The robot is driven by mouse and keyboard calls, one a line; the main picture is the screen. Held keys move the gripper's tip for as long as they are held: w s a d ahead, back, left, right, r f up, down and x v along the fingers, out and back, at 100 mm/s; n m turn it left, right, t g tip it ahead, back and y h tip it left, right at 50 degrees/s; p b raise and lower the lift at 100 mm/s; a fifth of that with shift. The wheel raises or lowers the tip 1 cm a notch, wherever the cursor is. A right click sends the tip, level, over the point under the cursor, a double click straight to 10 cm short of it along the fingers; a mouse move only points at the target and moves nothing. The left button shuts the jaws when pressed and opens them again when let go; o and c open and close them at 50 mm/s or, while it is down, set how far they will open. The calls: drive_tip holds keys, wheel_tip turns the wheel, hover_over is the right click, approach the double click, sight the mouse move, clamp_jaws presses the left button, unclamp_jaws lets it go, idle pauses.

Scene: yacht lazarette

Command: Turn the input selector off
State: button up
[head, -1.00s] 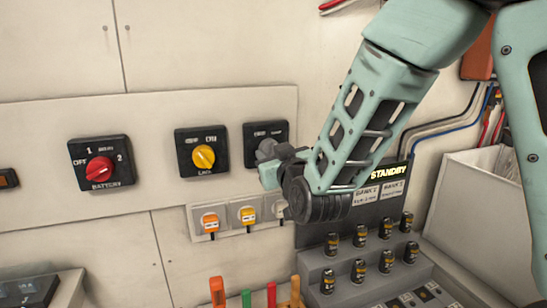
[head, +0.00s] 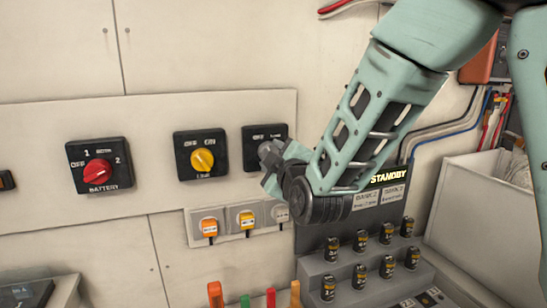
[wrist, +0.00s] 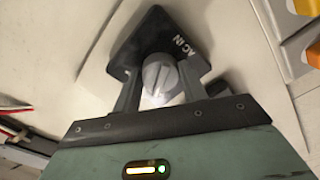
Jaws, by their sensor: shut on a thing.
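The input selector is a black square switch box (head: 262,135) on the white wall panel, rightmost of three switches in the head view. In the wrist view the box (wrist: 160,40) carries the letters "AC IN" and a round grey knob (wrist: 158,74) with a raised grip bar. My gripper (wrist: 160,85) is shut on the grey knob, one finger on each side of it. In the head view my gripper (head: 272,160) covers the knob and the box's lower right part. The knob's exact pointer setting is hard to tell.
A yellow-knob switch (head: 202,155) and a red BATTERY switch (head: 98,166) sit left on the panel. Several sockets with orange and yellow plugs (head: 209,225) are just below. A stepped rack of black cylinders (head: 330,288) stands under my arm, with a white bin (head: 490,215) at right.

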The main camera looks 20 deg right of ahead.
drive_tip(key=shift+n, duration=0.5)
drive_tip(key=o, duration=1)
